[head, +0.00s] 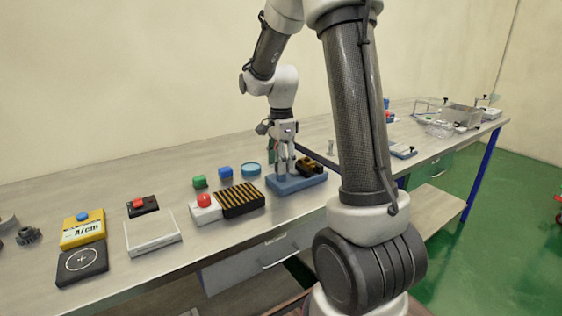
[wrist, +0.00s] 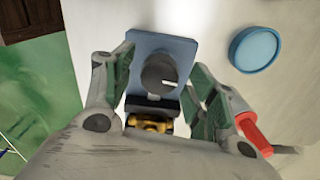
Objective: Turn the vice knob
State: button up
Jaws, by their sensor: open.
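The vice stands on a blue base plate (head: 283,187) near the front edge of the bench, with a black and brass body (head: 311,165) at its right. In the wrist view the blue plate (wrist: 150,42) lies below my gripper, with a grey round knob (wrist: 158,73) on it and the black and brass part (wrist: 150,124) just below the knob. My gripper (head: 284,168) points down over the plate. In the wrist view my open gripper (wrist: 163,68) has one finger on each side of the knob. Contact with the knob cannot be told.
A light blue round dish (head: 251,169), a blue block (head: 225,172) and a green block (head: 199,181) lie left of the vice. A black and yellow striped box (head: 240,200) and a red button box (head: 205,209) are close by. A red cylinder (wrist: 253,132) shows beside my right finger.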

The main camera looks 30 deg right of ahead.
notch_tip(320, 180, up, 12)
dwell(0.5)
dwell(0.4)
jog(key=s+a+n+t, duration=0.2)
jog(key=s+n, duration=0.7)
jog(key=s, duration=0.3)
jog(key=s+a+n+t, duration=0.2)
jog(key=s+a+n, duration=0.1)
jog(key=s+n, duration=0.7)
jog(key=shift+s+r, duration=0.25)
jog(key=shift+s, duration=0.6)
